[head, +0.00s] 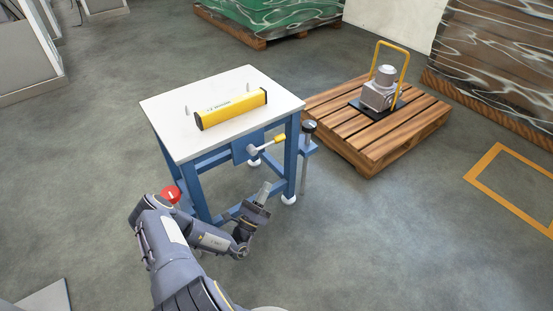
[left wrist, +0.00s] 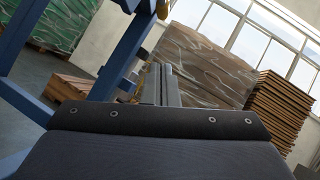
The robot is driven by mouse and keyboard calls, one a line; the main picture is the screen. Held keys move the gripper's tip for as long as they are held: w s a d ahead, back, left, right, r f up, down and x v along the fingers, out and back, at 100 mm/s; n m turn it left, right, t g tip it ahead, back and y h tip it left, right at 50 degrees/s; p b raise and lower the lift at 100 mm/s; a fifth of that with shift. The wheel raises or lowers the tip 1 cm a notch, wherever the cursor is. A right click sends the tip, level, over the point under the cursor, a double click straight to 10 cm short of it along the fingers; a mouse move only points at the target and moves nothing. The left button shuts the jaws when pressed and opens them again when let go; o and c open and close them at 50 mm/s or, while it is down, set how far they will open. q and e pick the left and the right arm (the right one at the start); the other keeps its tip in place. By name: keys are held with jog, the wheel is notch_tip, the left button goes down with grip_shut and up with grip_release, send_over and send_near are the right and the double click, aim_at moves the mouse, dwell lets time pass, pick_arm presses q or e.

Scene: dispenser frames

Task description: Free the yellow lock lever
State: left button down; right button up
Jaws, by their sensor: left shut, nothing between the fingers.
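The lock lever (head: 268,145) with a yellow grip (head: 280,139) sticks out to the right from a blue plate under the front edge of the white-topped table (head: 245,78). My left gripper (head: 265,188) is below the lever, in front of the table's frame, apart from the lever. Its fingers are shut and empty; they also show in the left wrist view (left wrist: 161,85). A small yellow piece (left wrist: 162,8) at the top edge of the left wrist view may be the lever's grip. My right gripper is in neither view.
A yellow bar-shaped unit (head: 232,109) lies on the tabletop. A red round button (head: 170,194) is beside my left arm. A gauge-like part (head: 309,126) stands at the table's right leg. A wooden pallet (head: 400,125) bears a grey machine (head: 380,92).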

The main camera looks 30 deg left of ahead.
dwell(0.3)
pick_arm(q)
jog(key=s+a+r+b+x, duration=0.1)
jog(key=b+x, duration=0.3)
jog(key=x, duration=0.9)
jog(key=shift+s+a+r, duration=0.15)
jog(key=shift+a+r, duration=0.15)
jog(key=shift+r, duration=0.15)
